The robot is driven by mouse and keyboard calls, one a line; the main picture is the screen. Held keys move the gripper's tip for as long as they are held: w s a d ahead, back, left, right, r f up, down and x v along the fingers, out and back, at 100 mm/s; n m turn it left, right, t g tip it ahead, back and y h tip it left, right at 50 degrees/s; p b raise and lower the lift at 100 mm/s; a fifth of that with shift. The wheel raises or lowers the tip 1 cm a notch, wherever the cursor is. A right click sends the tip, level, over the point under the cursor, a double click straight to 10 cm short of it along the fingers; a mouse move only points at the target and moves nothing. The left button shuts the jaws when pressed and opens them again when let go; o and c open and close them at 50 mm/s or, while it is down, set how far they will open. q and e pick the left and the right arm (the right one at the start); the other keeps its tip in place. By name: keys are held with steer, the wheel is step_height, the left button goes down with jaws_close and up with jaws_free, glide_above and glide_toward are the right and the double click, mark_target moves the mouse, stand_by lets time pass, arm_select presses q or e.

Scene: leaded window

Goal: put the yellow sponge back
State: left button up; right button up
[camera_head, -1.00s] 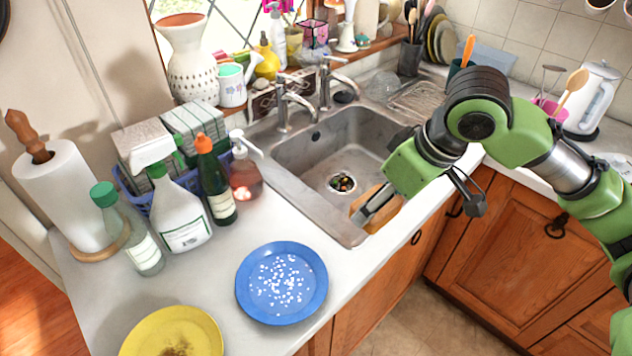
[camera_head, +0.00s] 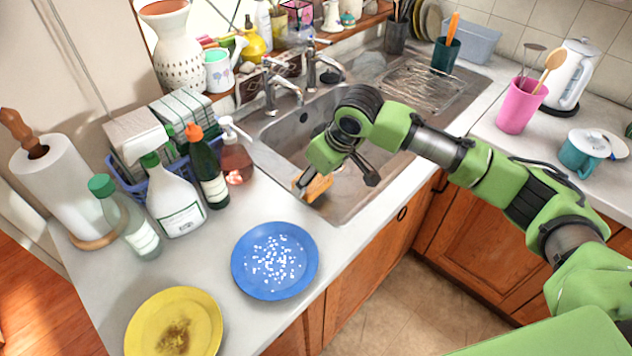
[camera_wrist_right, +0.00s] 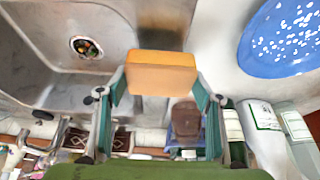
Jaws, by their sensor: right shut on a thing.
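My right gripper (camera_head: 309,184) is shut on the yellow sponge (camera_head: 318,187), which looks orange-yellow. It holds the sponge over the front left edge of the sink (camera_head: 351,199). In the right wrist view the sponge (camera_wrist_right: 161,73) sits squarely between the two fingers of the gripper (camera_wrist_right: 161,82). Part of the sponge is hidden by the gripper in the head view. My left gripper is in neither view.
A blue plate with white bits (camera_head: 275,261) and a stained yellow plate (camera_head: 173,322) lie on the counter. Left of the sink stand a soap dispenser (camera_head: 235,158), a dark bottle (camera_head: 208,172), a spray bottle (camera_head: 175,200) and a blue basket (camera_head: 128,187). A faucet (camera_head: 270,90) rises behind the sink.

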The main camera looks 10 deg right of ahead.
step_height(320, 180, down, 2)
steer(key=shift+d+f+p, duration=0.1)
steer(key=shift+p, duration=0.25)
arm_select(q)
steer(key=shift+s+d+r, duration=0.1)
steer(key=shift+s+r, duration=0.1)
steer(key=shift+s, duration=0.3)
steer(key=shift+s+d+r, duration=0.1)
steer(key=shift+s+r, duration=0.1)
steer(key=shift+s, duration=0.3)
arm_select(e)
steer(key=shift+s+f, duration=0.1)
steer(key=shift+f, duration=0.1)
steer(key=o, duration=1)
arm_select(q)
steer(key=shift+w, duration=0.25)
